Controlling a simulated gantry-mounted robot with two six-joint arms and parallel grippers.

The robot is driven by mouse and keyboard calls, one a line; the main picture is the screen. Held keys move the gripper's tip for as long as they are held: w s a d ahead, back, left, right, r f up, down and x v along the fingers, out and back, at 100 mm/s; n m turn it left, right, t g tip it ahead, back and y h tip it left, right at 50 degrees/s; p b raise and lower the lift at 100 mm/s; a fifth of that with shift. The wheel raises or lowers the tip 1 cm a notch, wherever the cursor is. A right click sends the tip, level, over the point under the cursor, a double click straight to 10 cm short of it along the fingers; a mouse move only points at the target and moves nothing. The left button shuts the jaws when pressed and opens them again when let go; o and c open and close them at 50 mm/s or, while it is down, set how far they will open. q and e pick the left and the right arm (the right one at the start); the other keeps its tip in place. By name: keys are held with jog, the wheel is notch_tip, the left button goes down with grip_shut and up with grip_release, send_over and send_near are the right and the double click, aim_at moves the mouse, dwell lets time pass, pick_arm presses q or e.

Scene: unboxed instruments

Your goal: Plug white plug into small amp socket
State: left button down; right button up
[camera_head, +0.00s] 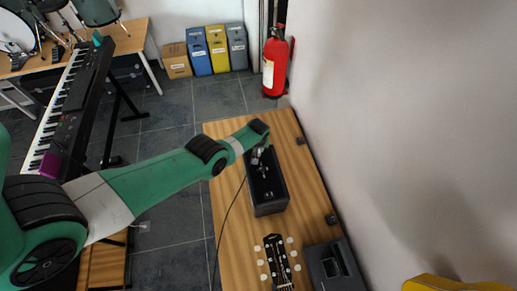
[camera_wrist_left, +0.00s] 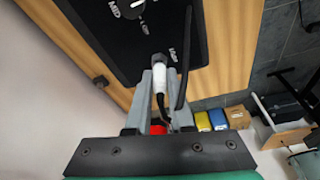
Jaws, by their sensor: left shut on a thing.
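The small amp (camera_head: 268,190) is a black box on the wooden table, with knobs and printed labels on its panel. In the left wrist view its black panel (camera_wrist_left: 115,40) fills the upper middle. My left gripper (camera_head: 262,153) is over the far end of the amp. In the left wrist view, the left gripper (camera_wrist_left: 163,90) is shut on the white plug (camera_wrist_left: 161,78), with a grey finger on each side. The plug's front end is at a dark round socket (camera_wrist_left: 158,59) on the panel. I cannot tell how deep it sits. My right gripper is not in view.
A dark cable (camera_head: 228,212) runs from the amp area down the wooden table (camera_head: 230,252). A guitar headstock (camera_head: 278,262) and a black case (camera_head: 335,265) lie nearer. The wall borders the table's right side. A red extinguisher (camera_head: 276,62) stands beyond the far end.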

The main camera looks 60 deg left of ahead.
pick_arm(q)
jog(key=shift+f+b, duration=0.45)
jog(key=shift+f, duration=0.05)
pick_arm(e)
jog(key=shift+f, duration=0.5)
pick_arm(q)
jog(key=c, duration=0.7)
grip_release()
